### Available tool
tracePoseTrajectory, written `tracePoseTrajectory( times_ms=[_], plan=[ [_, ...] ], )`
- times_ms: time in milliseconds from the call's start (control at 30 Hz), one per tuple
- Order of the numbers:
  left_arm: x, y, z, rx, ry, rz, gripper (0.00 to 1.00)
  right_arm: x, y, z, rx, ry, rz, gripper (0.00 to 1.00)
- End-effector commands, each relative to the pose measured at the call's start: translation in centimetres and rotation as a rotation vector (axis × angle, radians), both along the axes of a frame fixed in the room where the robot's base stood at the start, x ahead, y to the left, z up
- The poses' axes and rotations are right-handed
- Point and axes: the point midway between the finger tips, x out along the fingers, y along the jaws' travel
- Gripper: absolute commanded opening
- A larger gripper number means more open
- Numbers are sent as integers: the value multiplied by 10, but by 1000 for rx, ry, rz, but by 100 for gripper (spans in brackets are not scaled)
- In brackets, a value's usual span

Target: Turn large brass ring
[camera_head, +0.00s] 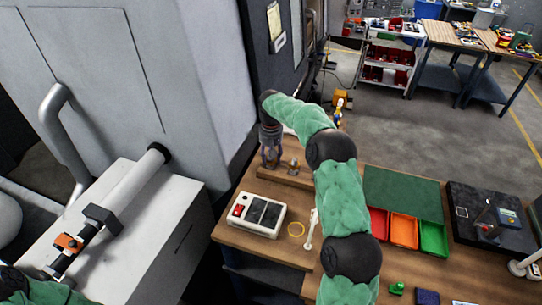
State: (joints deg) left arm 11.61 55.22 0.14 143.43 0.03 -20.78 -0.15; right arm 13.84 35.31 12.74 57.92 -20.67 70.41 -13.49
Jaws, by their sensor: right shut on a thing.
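My right gripper (271,159) points down at the wooden board (286,179) along the back left of the bench. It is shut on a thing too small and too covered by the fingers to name. A small brass-coloured piece (293,166) stands on the board just right of the gripper, apart from it.
A white control box (257,214) with a red button sits at the bench's left end. Red, orange and green bins (404,231), a green mat (401,193) and a black plate (486,217) lie right of my arm. A grey machine (201,75) stands left.

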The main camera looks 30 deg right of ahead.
Motion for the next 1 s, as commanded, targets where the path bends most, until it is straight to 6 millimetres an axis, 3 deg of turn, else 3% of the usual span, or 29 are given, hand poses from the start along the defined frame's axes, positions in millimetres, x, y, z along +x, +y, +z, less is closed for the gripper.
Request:
tracePoseTrajectory(
  times_ms=[633,667,733,1000],
  plan=[
    [0,0,0,0,0,0,58,1,-2,3,-2,-7,-37,13],
    [0,0,0,0,0,0,58,1,-2,3,-2,-7,-37,48],
    [0,0,0,0,0,0,58,1,-1,3,-2,-7,-37,68],
    [0,0,0,0,0,0,58,1,-1,2,-2,-4,-36,70]
  ],
)
